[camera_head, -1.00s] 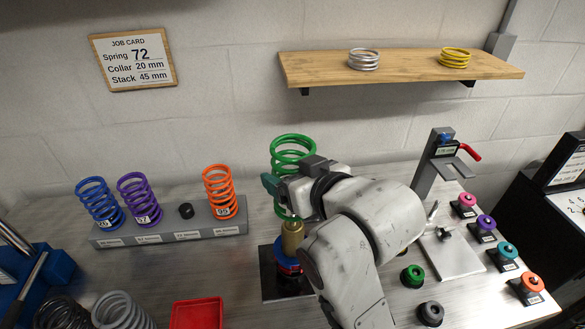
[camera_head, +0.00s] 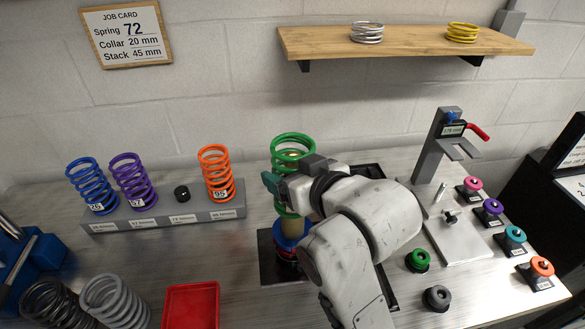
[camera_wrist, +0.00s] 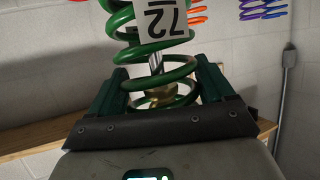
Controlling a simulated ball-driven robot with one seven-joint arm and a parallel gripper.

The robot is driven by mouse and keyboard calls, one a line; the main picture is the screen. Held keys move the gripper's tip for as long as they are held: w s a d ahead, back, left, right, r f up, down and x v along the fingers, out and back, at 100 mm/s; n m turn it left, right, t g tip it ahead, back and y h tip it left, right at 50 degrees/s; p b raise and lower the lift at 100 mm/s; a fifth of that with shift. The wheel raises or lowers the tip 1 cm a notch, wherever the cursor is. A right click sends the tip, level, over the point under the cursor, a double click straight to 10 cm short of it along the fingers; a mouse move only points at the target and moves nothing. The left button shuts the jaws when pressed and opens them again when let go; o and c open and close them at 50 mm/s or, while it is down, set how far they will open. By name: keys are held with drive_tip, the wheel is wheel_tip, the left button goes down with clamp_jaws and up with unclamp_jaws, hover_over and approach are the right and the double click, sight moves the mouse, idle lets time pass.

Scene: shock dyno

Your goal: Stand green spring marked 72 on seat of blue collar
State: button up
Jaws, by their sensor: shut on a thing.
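The green spring (camera_head: 291,146) is upright in the head view, around the brass-coloured post above the blue collar (camera_head: 289,240). My gripper (camera_head: 285,186) is shut on the spring, holding it from the right. In the wrist view the spring (camera_wrist: 155,55) stands between my gripper's green fingers (camera_wrist: 156,92), and its white label reads 72. A metal rod and a brass part show inside its coils. My gripper and arm hide part of the spring's lower end and of the collar, so I cannot tell whether the spring touches the seat.
A grey rack (camera_head: 163,215) at the left holds blue, purple and orange springs, with one empty peg (camera_head: 182,192). A red tray (camera_head: 191,305) lies in front. A grey stand (camera_head: 436,150) and several small coloured parts are at the right. A wooden shelf (camera_head: 405,42) hangs behind.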

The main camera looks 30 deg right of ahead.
drive_tip(key=shift+f+b, duration=2.45)
drive_tip(key=shift+f, duration=1.4)
drive_tip(key=o, duration=1.4)
drive_tip(key=shift+o, duration=0.8)
drive_tip(key=shift+f, duration=0.2)
drive_tip(key=p+v, duration=0.7)
drive_tip(key=v, duration=0.3)
drive_tip(key=shift+s+r+p, duration=0.25)
drive_tip(key=shift+s+p, duration=0.1)
drive_tip(key=shift+f, duration=0.1)
